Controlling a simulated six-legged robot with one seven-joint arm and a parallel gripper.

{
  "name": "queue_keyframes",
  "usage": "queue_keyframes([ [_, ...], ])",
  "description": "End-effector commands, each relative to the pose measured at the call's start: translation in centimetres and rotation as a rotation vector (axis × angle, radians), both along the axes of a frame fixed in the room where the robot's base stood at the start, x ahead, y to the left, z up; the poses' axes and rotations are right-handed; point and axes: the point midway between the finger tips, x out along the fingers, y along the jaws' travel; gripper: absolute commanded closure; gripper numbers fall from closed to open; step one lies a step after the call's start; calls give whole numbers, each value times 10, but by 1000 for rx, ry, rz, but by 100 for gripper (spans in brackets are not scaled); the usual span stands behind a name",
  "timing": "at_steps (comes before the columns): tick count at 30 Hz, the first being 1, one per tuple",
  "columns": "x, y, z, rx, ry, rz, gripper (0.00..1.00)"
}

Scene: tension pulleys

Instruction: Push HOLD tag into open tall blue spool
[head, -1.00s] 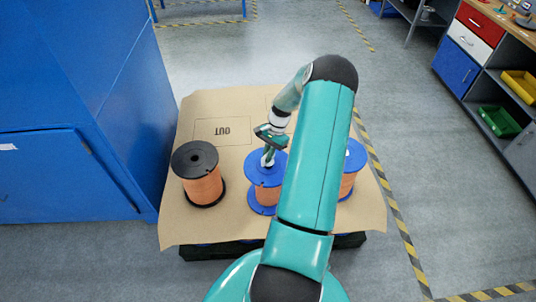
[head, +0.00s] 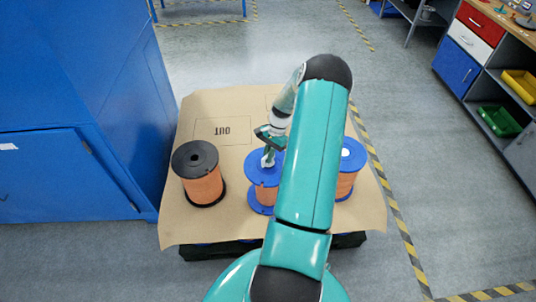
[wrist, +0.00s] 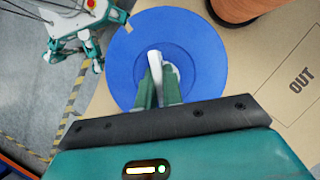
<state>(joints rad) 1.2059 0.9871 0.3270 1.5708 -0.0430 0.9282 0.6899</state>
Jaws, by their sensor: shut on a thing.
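A blue-flanged spool with copper-coloured winding (head: 266,194) stands upright in the middle of the brown sheet. My gripper (head: 268,161) is over its top flange, near the centre. In the wrist view the blue flange (wrist: 206,50) fills the upper middle. My gripper (wrist: 157,88) there is shut on a narrow white tag (wrist: 156,62), which points at the flange's centre. The tag's lower end and the spool's hole are hidden, so I cannot tell how deep it sits. A second blue spool (head: 347,172) stands to the right, partly behind my arm, with a white spot on top.
A black-flanged spool (head: 199,172) stands at the left of the brown sheet (head: 330,227). A rectangle marked OUT (head: 223,131) lies bare behind it. A blue cabinet (head: 70,130) borders the left side, and shelves with bins (head: 499,121) stand at the right.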

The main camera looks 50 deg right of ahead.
Motion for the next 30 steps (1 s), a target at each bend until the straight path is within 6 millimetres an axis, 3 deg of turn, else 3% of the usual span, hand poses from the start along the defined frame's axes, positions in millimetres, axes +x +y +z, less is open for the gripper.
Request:
queue_keyframes([
  [15,0,0,-17,0,0,1,100],
  [30,0,0,-17,0,0,0,100],
])
